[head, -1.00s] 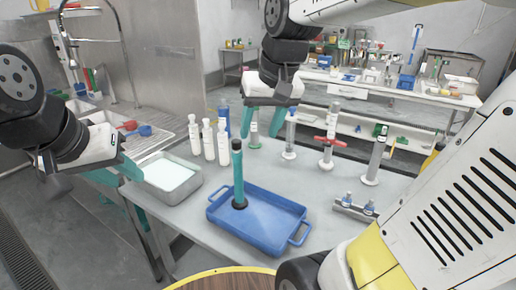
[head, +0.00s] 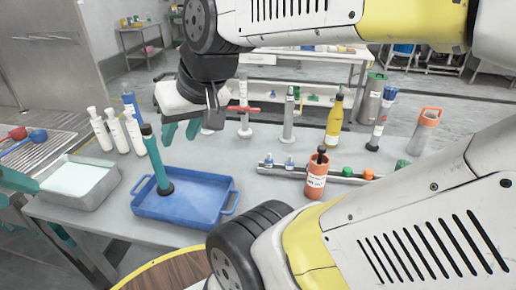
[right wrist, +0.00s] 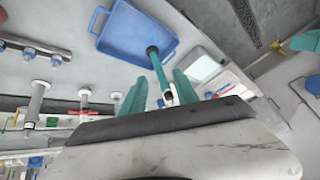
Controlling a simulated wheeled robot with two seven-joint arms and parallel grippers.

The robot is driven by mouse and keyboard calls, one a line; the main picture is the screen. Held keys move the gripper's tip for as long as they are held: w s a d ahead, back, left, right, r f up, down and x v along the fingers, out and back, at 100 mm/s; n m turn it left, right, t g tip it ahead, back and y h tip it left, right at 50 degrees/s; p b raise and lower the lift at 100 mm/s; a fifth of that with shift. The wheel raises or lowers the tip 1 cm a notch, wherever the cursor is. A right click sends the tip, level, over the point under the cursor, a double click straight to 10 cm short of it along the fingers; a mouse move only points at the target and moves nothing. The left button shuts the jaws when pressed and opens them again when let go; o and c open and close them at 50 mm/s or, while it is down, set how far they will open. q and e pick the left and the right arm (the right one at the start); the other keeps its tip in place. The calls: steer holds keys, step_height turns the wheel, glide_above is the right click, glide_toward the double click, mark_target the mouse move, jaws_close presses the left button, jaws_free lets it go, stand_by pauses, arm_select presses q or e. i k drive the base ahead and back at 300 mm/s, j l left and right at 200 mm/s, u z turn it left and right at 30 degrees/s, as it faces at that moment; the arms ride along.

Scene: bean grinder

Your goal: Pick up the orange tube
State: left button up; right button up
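An orange tube (head: 316,178) with a white label and a black piece in its top stands upright on the grey table, right of the blue tray. My right gripper (head: 181,132) hangs behind the blue tray (head: 205,210), left of the orange tube and well apart from it. Its teal fingers are spread and nothing is between them in the head view. The right wrist view shows the open fingers (right wrist: 158,92), with the teal tube (right wrist: 160,72) beyond them. My left gripper (head: 18,181) shows only partly at the left edge.
The teal tube (head: 157,160) stands in the blue tray. A low rack (head: 345,179) with small caps lies behind the orange tube. An orange-topped bottle (head: 425,130) and a yellow bottle (head: 334,122) stand further back. White bottles (head: 117,131) and a metal tray (head: 82,185) are left.

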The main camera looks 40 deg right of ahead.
mark_target(317, 174)
steer(key=k+j+z, duration=0.1)
steer(key=z, duration=1.9)
steer(key=j+u, duration=0.15)
steer(key=u, duration=0.3)
steer(key=i+l, duration=0.05)
